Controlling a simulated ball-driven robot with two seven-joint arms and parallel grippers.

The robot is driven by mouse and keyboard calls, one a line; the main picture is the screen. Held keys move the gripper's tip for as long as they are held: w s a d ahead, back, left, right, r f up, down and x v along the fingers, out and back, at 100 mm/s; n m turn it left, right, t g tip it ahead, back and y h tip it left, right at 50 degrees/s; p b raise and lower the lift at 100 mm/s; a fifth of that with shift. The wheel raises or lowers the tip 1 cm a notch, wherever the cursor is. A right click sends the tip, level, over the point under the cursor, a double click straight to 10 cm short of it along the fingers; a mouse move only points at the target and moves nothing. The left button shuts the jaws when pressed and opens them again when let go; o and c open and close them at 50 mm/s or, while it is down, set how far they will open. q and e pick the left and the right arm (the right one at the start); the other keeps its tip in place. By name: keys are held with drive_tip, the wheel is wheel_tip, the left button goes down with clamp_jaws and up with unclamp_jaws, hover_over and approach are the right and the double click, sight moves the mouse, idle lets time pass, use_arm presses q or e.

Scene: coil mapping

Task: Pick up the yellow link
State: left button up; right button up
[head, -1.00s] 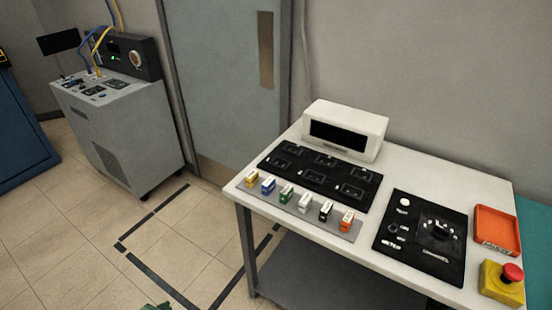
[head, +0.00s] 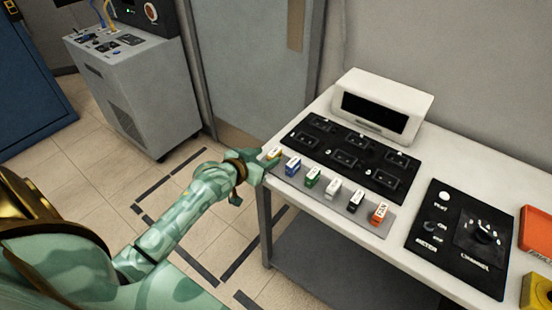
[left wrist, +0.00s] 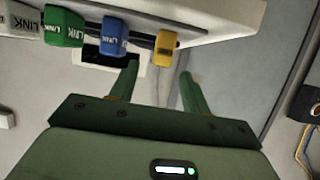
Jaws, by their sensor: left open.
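The yellow link (head: 274,153) is the leftmost in a row of coloured links on a grey strip at the table's left edge. It also shows in the left wrist view (left wrist: 165,48), upper middle. My left gripper (head: 257,166) is at that table edge, right by the yellow link and partly covering it in the head view. In the left wrist view my left fingers (left wrist: 158,72) are open and empty, with the link lined up in the gap between their tips. How far it lies ahead of the tips is hard to tell. My right gripper is not in view.
A blue link (head: 292,166) stands closest to the yellow one, then a green link (head: 313,177) and several others. A black socket panel (head: 345,158) and a white display box (head: 385,105) are behind. A black dial panel (head: 463,238) is to the right.

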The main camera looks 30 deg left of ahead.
sight(271, 154)
use_arm(q)
drive_tip(key=shift+w+d+f, duration=0.1)
drive_tip(key=shift+w+f, duration=0.2)
drive_tip(key=shift+w, duration=0.25)
drive_tip(key=b+x, duration=0.2)
drive_tip(key=x, duration=0.2)
drive_tip(key=shift+f, duration=0.1)
drive_tip(key=shift+w, duration=0.25)
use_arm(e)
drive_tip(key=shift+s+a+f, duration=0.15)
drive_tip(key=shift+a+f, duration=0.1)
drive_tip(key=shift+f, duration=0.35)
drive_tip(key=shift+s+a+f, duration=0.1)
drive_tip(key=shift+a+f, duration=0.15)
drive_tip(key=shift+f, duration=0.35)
use_arm(q)
drive_tip(key=shift+s, duration=0.1)
clamp_jaws()
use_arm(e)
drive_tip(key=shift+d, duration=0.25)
